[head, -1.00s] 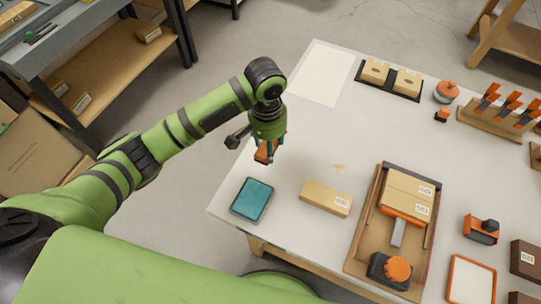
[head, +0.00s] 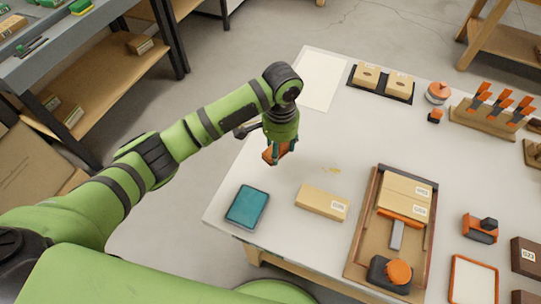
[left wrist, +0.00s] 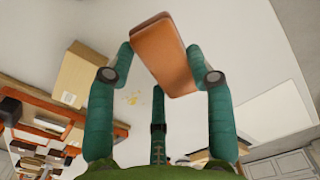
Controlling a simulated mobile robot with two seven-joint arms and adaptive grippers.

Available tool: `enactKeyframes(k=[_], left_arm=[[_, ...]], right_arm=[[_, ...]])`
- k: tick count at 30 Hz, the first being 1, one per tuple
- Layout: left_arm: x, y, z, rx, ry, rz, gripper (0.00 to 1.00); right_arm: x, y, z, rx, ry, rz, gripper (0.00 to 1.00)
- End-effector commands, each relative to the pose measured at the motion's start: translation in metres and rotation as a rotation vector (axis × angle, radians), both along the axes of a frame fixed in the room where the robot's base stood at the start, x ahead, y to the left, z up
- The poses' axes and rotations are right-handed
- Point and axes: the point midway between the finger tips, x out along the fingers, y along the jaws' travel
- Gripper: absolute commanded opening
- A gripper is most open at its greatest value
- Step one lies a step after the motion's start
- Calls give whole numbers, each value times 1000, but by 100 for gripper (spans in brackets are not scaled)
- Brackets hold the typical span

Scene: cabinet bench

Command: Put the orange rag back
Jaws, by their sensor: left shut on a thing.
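The orange rag (head: 269,153) is a small folded block. My left gripper (head: 278,150) is shut on it and holds it over the left part of the white table. In the left wrist view the rag (left wrist: 163,55) sits between the teal fingers of the gripper (left wrist: 160,76), tilted. I cannot tell its exact height above the table. My right gripper is in no view.
A teal folded pad (head: 248,206) lies at the table's near left corner, with a cardboard box (head: 323,203) to its right. A wooden tray (head: 375,258) holds boxes and tools. A pale sheet (head: 320,80) lies at the far left. A small yellowish mark (head: 332,170) is on the table.

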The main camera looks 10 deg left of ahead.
Motion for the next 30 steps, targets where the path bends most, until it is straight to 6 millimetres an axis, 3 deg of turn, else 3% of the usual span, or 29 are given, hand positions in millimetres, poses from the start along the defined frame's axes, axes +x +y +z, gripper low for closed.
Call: enactKeyframes(k=[5, 15, 27, 28, 30], left_arm=[[-10, 18, -11, -1, -1, -1, 27], [-11, 19, -50, 1, 1, -1, 27], [-10, 19, -56, -1, -2, -1, 27], [-10, 19, -57, 0, -2, -1, 57], [-10, 19, -56, 0, -2, -1, 77]], right_arm=[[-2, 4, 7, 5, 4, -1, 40], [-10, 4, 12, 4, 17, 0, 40], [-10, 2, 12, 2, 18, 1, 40], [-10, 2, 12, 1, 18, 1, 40], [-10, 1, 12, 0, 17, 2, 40]])
